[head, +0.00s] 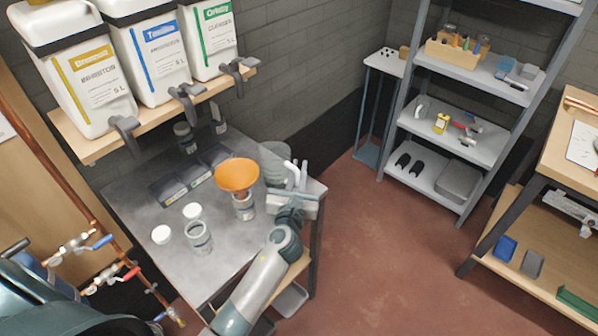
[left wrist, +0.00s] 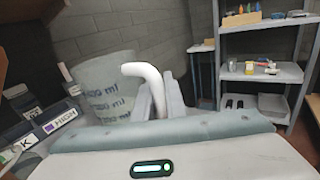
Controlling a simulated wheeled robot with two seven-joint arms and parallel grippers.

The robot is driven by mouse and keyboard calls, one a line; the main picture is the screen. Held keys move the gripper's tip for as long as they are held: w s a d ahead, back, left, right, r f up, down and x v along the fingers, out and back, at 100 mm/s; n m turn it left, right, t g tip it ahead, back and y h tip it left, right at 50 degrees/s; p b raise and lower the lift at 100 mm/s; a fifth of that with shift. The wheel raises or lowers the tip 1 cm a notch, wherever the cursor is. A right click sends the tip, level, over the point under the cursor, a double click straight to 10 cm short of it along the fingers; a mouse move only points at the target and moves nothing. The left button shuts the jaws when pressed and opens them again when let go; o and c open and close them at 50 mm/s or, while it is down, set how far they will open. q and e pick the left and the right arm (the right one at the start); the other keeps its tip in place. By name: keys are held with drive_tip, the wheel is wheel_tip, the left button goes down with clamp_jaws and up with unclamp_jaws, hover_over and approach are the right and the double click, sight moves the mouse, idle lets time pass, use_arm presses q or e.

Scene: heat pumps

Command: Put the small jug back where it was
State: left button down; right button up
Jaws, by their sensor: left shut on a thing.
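The small jug (head: 274,157) is a translucent grey-green measuring jug with a pale handle. It is at the back right corner of the grey worktable (head: 135,200), upright or nearly so. I cannot tell whether its base touches the table. My left gripper (head: 296,178) is to the right of the jug, shut on its handle, and partly hides it. In the left wrist view the jug (left wrist: 103,88) shows blue markings, and its white curved handle (left wrist: 150,72) runs down between my fingers. My right gripper is not in view.
An orange funnel (head: 237,174) sits on a jar left of the jug. An open jar (head: 199,240) and two white lids (head: 161,234) are nearer the front. Large white canisters (head: 90,85) stand on the shelf above.

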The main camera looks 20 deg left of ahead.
use_arm(q)
drive_tip(key=shift+f, duration=0.2)
drive_tip(key=c, duration=1.8)
unclamp_jaws()
drive_tip(key=shift+s+r, duration=0.1)
drive_tip(key=shift+s, duration=0.05)
drive_tip(key=b+v, duration=0.2)
drive_tip(key=v, duration=0.9)
drive_tip(key=shift+s+d, duration=0.15)
drive_tip(key=shift+s, duration=0.2)
